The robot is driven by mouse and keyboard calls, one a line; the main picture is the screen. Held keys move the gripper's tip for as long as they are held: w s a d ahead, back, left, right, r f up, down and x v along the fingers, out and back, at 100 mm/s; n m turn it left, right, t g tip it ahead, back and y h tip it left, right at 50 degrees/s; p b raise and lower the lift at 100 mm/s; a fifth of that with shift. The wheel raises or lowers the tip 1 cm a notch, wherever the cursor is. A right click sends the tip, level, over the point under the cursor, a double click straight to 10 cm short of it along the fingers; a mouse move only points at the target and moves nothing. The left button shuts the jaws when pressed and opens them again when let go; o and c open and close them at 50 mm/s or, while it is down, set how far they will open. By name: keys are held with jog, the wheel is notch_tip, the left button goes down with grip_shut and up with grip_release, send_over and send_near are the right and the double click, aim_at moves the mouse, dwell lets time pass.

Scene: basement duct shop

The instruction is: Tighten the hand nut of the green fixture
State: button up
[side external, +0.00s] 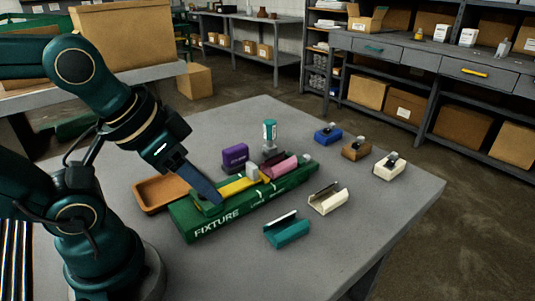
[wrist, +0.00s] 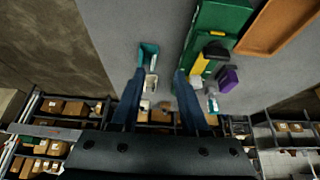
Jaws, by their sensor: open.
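The green fixture (side external: 215,224) is a long block lettered FIXTURE, lying on the grey table. It carries a yellow strip (side external: 238,187), a grey block (side external: 252,171) and a pink rounded piece (side external: 280,168). In the side view my gripper (side external: 214,197) reaches down over its left part and hides some of it. In the wrist view my gripper (wrist: 160,72) is open with nothing between its blue fingers; the fixture (wrist: 222,18) is right of them. A dark rounded part (wrist: 216,50) shows on the fixture there; I cannot tell if it is the hand nut.
A brown tray (side external: 150,206) lies left of the fixture. A purple block (side external: 235,157) and a teal-capped bottle (side external: 270,132) stand behind it. Teal (side external: 288,233) and cream (side external: 329,202) channel pieces lie in front. Blue, brown and white clamp-like pieces (side external: 356,149) sit right.

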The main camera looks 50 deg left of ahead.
jog(key=w+a+n+g, duration=0.1)
jog(key=a+n, duration=0.2)
jog(key=n, duration=0.3)
jog(key=w+a+f+n+g, duration=0.1)
jog(key=w+a+n+g, duration=0.1)
jog(key=n, duration=0.4)
jog(key=w+a+f+n+g, duration=0.1)
jog(key=a+n+g, duration=0.1)
jog(key=a+n, duration=0.3)
jog(key=shift+w+f+n, duration=0.2)
jog(key=shift+n, duration=0.2)
jog(key=shift+s+a+f+g, duration=0.1)
jog(key=shift+a+f+g, duration=0.2)
jog(key=shift+f, duration=2.45)
jog(key=shift+c, duration=0.3)
grip_shut()
